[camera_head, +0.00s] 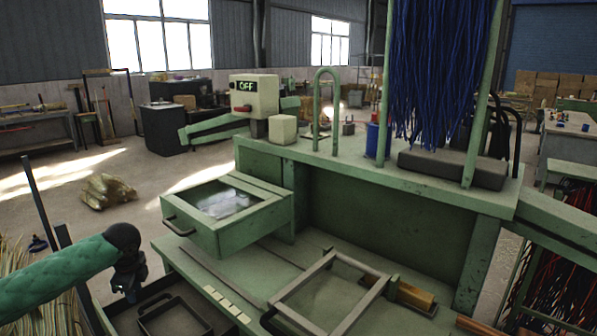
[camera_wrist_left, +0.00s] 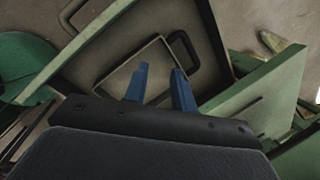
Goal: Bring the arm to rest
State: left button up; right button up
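My left arm comes in from the left in a green quilted sleeve (camera_head: 55,278). Its dark gripper (camera_head: 130,285) hangs over the left side of the green workbench, near an open lower drawer (camera_head: 118,314). In the left wrist view the two blue fingers of my left gripper (camera_wrist_left: 160,72) stand apart with nothing between them. Below them lies a dark-rimmed tray (camera_wrist_left: 152,68) in the drawer; the fingers look clear of it, though the height is hard to tell. My right gripper is not in view.
An upper drawer with a glass top (camera_head: 225,200) juts out right of my left gripper. A square frame (camera_head: 335,262) lies on the bench. A control box (camera_head: 253,97) reads OFF. Blue bristles (camera_head: 440,65) hang at the back.

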pick_arm(q)
jog(key=w+d+r+n+t+y, duration=0.1)
jog(key=w+d+r+n+t, duration=0.35)
jog(key=d+r, duration=0.35)
jog(key=s+d+f+n+t+h, duration=0.1)
jog(key=s+d+f+n, duration=0.1)
jog(key=d, duration=0.4)
jog(key=s+d+f+n+t, duration=0.1)
jog(key=s+d+n+t, duration=0.15)
jog(key=d, duration=0.25)
jog(key=s+d+f+n+g+h, duration=0.1)
jog(key=s+d+f+n+g, duration=0.1)
jog(key=s+f, duration=0.9)
jog(key=s+d+f+n+g+h, duration=0.1)
jog(key=s+d+f, duration=0.4)
jog(key=s+f, duration=0.6)
jog(key=s+d+f+n+g+h, duration=0.1)
jog(key=s+d+f+n+g, duration=0.2)
jog(key=s+f, duration=0.9)
jog(key=s+d+g, duration=0.1)
jog(key=s+g, duration=0.1)
jog(key=s, duration=0.7)
jog(key=shift+g, duration=0.3)
jog(key=shift+w, duration=0.1)
